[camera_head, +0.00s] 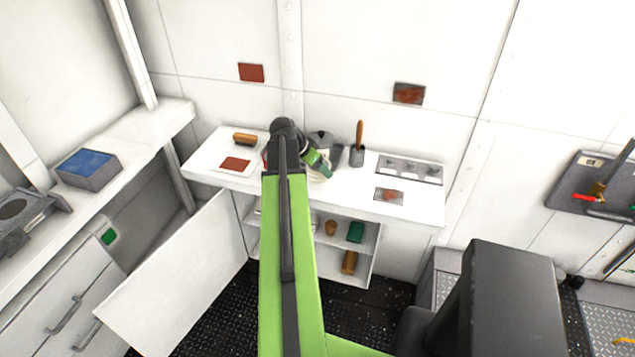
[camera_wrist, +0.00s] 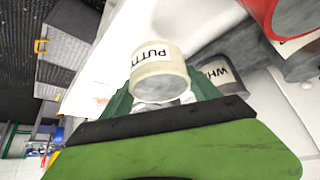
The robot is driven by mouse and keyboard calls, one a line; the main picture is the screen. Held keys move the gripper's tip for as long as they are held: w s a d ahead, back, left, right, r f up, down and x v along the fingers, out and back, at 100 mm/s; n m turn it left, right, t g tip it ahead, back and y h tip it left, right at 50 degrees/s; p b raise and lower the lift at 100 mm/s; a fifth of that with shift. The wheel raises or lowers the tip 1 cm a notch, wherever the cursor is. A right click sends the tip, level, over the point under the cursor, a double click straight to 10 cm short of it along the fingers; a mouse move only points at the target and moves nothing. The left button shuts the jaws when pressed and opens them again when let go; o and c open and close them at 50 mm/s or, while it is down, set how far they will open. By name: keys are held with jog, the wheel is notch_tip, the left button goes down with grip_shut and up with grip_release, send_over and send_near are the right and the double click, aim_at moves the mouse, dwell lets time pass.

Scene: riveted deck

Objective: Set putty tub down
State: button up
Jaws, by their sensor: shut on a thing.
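In the head view the gripper is over the middle of the white counter (camera_head: 412,211), and my arm hides much of what lies there. I cannot tell whether the tub touches the counter top.
A grey tub labelled WHI (camera_wrist: 226,76) and a red tub (camera_wrist: 284,22) stand close beside the putty tub. An open cabinet door (camera_head: 185,280) juts out below.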

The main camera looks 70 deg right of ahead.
jog(key=shift+f+b, duration=2.05)
jog(key=shift+f, duration=0.1)
jog(key=shift+r, duration=0.2)
jog(key=shift+f, duration=0.15)
jog(key=o, duration=1.7)
jog(key=shift+o, duration=0.2)
jog(key=shift+a+r+p, duration=0.1)
jog(key=shift+r+p, duration=0.3)
jog(key=shift+p, duration=0.05)
jog(key=p+v, duration=0.9)
jog(key=v, duration=0.2)
jog(key=shift+w+r+p, duration=0.2)
jog(key=shift+w+p, duration=0.05)
jog(key=shift+p, duration=0.05)
jog(key=shift+a, duration=0.1)
